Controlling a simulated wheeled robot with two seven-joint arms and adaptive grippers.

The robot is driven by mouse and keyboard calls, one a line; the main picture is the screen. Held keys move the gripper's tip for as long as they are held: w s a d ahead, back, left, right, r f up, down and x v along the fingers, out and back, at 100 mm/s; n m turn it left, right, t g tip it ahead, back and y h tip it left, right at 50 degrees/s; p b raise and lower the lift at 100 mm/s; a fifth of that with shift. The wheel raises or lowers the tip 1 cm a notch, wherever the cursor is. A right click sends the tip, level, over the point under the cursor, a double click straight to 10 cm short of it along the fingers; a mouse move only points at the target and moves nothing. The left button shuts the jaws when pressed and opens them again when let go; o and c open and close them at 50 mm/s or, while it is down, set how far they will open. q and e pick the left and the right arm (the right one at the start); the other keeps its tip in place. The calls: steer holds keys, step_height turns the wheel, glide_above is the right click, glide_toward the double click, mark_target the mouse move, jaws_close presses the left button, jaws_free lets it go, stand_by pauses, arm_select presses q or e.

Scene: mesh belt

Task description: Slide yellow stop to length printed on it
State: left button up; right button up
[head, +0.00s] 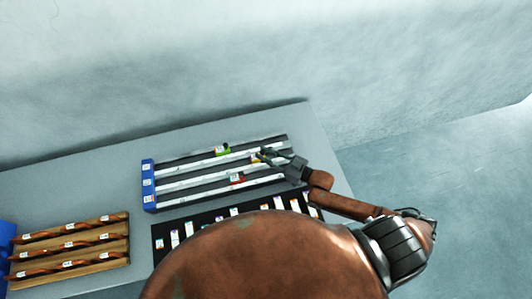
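The yellow stop (255,158) sits on the middle rail of a three-rail rack (200,178), towards its right half. It is small and partly covered by my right gripper (264,153). The gripper's fingertips are at the stop, but I cannot tell whether they touch it or are closed on it. The number printed on the stop is too small to read. My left gripper is not in view.
A green stop (223,151) sits on the back rail and a red stop (237,178) on the front rail. Blue end blocks (149,185) close the rack's left end. A black board (205,221) with several pale labelled pieces lies in front. Wooden trays (70,250) with brown twisted rods stand at left.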

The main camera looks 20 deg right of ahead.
steer(key=shift+o, duration=1.1)
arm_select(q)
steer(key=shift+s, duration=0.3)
arm_select(e)
steer(key=shift+d, duration=0.1)
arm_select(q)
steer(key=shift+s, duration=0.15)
arm_select(e)
step_height(320, 180, up, 10)
